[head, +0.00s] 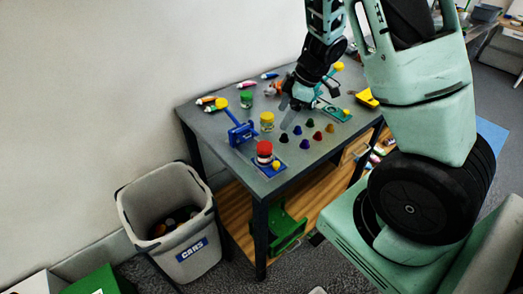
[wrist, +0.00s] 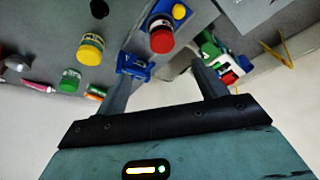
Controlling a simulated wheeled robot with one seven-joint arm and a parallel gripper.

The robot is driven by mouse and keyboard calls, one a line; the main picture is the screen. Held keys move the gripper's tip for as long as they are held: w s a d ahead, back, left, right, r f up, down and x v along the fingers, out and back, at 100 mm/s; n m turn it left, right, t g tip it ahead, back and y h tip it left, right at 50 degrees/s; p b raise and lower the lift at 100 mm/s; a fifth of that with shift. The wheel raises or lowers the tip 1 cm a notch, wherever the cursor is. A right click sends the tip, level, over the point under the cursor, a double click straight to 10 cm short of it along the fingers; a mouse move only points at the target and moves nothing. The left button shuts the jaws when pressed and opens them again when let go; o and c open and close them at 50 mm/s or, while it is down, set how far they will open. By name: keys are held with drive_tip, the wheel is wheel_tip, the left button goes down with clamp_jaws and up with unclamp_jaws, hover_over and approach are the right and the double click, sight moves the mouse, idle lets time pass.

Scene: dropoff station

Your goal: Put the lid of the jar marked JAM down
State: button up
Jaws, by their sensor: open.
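Three lidded jars stand on the grey table. One has a red lid (head: 264,148), one a yellow lid (head: 267,117) and one a green lid (head: 246,96). No lettering on them is readable, so I cannot tell which is marked JAM. The wrist view also shows the red-lidded jar (wrist: 162,36), the yellow-lidded jar (wrist: 90,49) and the green-lidded jar (wrist: 70,80). Each lid appears to sit on its jar. My gripper (head: 288,110) is over the table, to the right of the jars. Its fingers (wrist: 163,88) are apart, with nothing visibly held between them.
A blue stand-like object (head: 240,134) with a yellow ball is by the jars. Several small dark and coloured cups (head: 305,144) lie right of them. Markers lie at the back. A labelled grey bin (head: 178,222) stands on the floor left of the table (head: 222,140).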

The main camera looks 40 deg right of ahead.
approach(266, 146)
wheel_tip(266, 146, down, 3)
drive_tip(key=shift+w+a+r+b+x, duration=0.1)
drive_tip(key=shift+b+x, duration=0.1)
drive_tip(key=shift+x, duration=0.7)
drive_tip(key=shift+w+a+r+b+x, duration=0.1)
drive_tip(key=shift+w+a+b+x, duration=0.05)
drive_tip(key=shift+x, duration=0.75)
drive_tip(key=shift+w+a+b+x, duration=0.1)
drive_tip(key=shift+b+x, duration=0.1)
drive_tip(key=shift+x, duration=0.7)
drive_tip(key=shift+c, duration=0.3)
drive_tip(key=c, duration=1.1)
drive_tip(key=shift+o, duration=0.2)
drive_tip(key=shift+r, duration=0.1)
